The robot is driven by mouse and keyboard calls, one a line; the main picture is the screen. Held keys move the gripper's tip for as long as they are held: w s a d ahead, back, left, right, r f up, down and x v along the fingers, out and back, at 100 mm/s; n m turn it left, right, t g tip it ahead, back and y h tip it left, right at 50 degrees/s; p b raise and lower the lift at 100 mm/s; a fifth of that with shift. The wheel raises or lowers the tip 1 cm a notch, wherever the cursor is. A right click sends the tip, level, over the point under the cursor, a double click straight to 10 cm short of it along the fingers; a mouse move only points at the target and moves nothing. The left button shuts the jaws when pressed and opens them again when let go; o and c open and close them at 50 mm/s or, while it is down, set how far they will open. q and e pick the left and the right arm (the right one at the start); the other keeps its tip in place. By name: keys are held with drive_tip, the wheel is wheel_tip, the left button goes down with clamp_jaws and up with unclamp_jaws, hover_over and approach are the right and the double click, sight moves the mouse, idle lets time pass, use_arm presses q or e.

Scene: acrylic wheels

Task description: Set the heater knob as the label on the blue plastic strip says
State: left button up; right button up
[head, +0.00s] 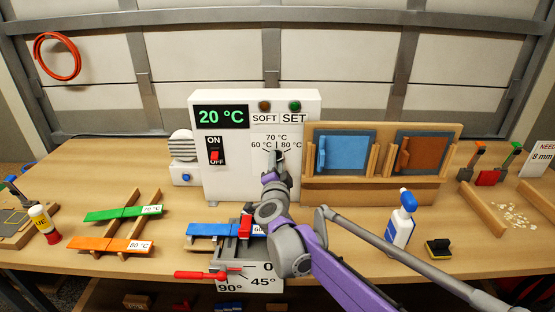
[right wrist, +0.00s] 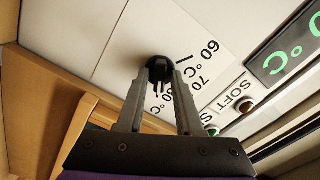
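The heater (head: 230,178) is a white box with a green 20 °C display and labels 60, 70 and 80 °C around its knob. The black heater knob (right wrist: 160,68) sits between the two fingers of my right gripper (right wrist: 163,80), which look closed on its sides. In the head view my right gripper (head: 276,159) covers the knob, so its setting cannot be read there. The blue plastic strip (head: 208,229) lies at the front of the table; its white label (head: 259,229) shows "60", its right part hidden by my arm. My left gripper is out of view.
A wooden rack (head: 375,190) with blue and brown panels stands right of the heater. Green (head: 103,214) and orange (head: 92,244) strips lie on the left. A spray bottle (head: 401,222) stands right of my arm.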

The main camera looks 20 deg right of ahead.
clamp_jaws()
drive_tip(key=shift+n+b, duration=0.75)
drive_tip(key=shift+n, duration=1.55)
drive_tip(key=n+b, duration=0.1)
drive_tip(key=n, duration=0.3)
drive_tip(key=shift+n, duration=0.3)
